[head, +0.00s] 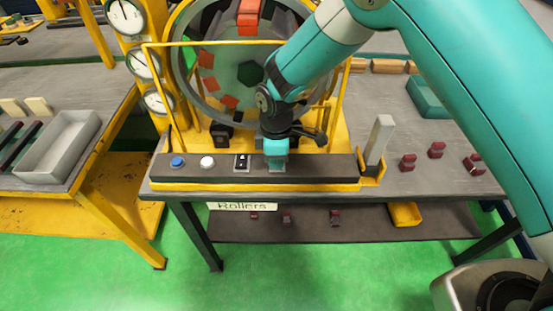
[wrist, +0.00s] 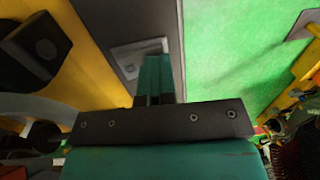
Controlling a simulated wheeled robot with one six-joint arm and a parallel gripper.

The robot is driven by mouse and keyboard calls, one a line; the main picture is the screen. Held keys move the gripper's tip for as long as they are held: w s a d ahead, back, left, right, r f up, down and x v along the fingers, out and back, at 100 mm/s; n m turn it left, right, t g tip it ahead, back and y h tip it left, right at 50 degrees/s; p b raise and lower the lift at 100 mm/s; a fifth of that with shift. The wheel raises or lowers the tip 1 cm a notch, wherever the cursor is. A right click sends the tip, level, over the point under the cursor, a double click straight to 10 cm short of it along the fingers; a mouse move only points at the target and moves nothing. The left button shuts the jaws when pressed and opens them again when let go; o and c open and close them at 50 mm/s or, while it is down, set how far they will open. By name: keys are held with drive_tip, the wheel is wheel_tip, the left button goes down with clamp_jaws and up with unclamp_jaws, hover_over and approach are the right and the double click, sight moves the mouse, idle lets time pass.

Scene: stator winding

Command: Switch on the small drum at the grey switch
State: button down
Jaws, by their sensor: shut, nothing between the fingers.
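My gripper (head: 276,166) points down over the dark control panel (head: 320,168) at the front of the roller bench. In the wrist view its fingers (wrist: 153,78) are shut and empty. A switch with a pale plate (head: 242,162) sits on the panel just left of my gripper. In the wrist view a grey switch plate (wrist: 128,60) lies just past the fingertips, partly hidden by them. I cannot tell whether they touch it, nor its position. Behind the panel stands a round drum (head: 222,72) with red patches, inside a yellow frame; my arm covers part of it.
A blue button (head: 177,162) and a white button (head: 207,162) are left on the panel. A yellow rail (head: 145,95) frames the drum. An upright grey block (head: 379,140) stands at the panel's right end. Small red parts (head: 436,150) lie on the open bench to the right.

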drive_tip(key=shift+w+r, duration=0.25)
drive_tip(key=shift+w, duration=0.4)
wheel_tip(320, 180, up, 10)
drive_tip(key=s+p, duration=0.1)
drive_tip(key=p, duration=0.5)
drive_tip(key=shift+s+p, duration=0.2)
drive_tip(key=shift+p, duration=0.1)
